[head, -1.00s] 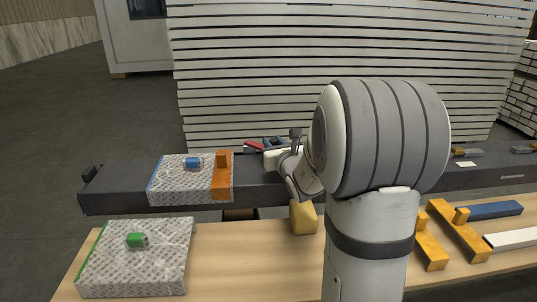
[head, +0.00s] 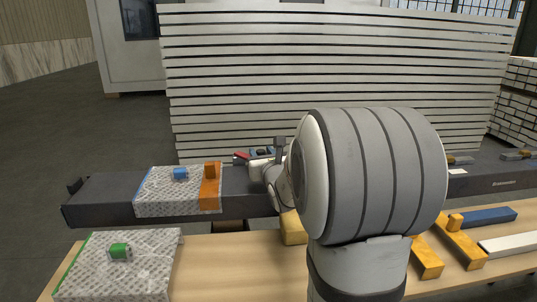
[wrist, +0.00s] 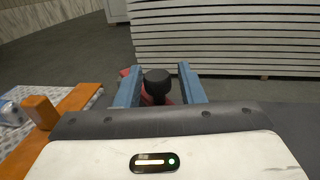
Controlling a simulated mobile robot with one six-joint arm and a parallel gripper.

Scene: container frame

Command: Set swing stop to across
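A red part (wrist: 150,98) with a black round knob (wrist: 157,84) on top is between my fingers in the wrist view. I take it for the swing stop; most of it is hidden by my gripper. In the head view a red end (head: 241,157) shows on the dark beam, left of my gripper (head: 262,153). My gripper's two blue fingers (wrist: 158,92) stand apart on either side of the knob, with a visible gap at least on the right. Whether the red part lies along or across the beam is unclear.
An orange bar (head: 208,198) and a wrapped slab with a blue block (head: 180,174) lie on the dark beam (head: 105,192). Another wrapped slab (head: 85,270), a yellow block (head: 292,230) and yellow brackets (head: 462,247) are on the wooden bench. A slatted white stack (head: 330,70) stands behind.

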